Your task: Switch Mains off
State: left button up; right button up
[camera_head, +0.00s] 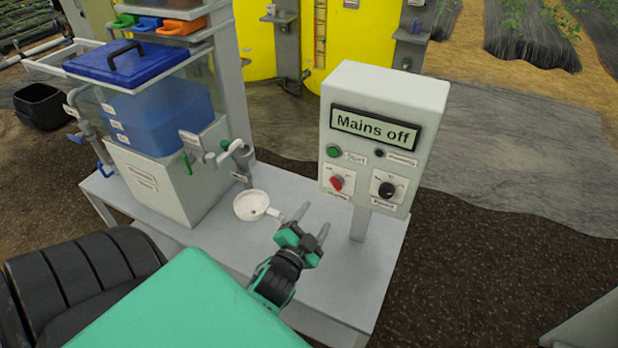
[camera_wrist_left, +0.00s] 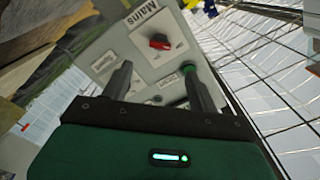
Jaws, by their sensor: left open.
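The pale grey control box (camera_head: 382,120) stands on a post at the right of the bench. Its display (camera_head: 376,128) reads "Mains off". The red Mains knob (camera_head: 337,182) is at its lower left and also shows in the left wrist view (camera_wrist_left: 160,41). The green Start button (camera_head: 333,151) sits above it; in the left wrist view it is partly behind a finger. My left gripper (camera_head: 313,222) is open and empty, below and in front of the box, apart from the knob. In the wrist view the knob lies beyond the fingertips. My right gripper is not in view.
A black Speed knob (camera_head: 386,190) is right of the Mains knob, with a small dark Running lamp (camera_head: 379,153) above. A white funnel-like dish (camera_head: 251,205) stands left of my gripper. A blue tank (camera_head: 160,115) stands on the bench's left. The bench front (camera_head: 330,290) is clear.

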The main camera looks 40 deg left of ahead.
pick_arm(q)
jog(key=shift+v, duration=1.3)
jog(key=s+d+f+n+g+h, duration=0.2)
jog(key=s+d+f+g, duration=0.25)
jog(key=s+g, duration=0.3)
jog(key=s+d+f+n+g+h, duration=0.25)
jog(key=s+d+g, duration=0.3)
jog(key=s, duration=0.35)
notch_tip(320, 180, down, 31)
jog(key=g, duration=0.2)
jog(key=s+a+f+g, duration=0.1)
jog(key=s+a+f, duration=0.2)
jog(key=s+f, duration=1.7)
jog(key=shift+a+m, duration=0.2)
jog(key=shift+m, duration=0.15)
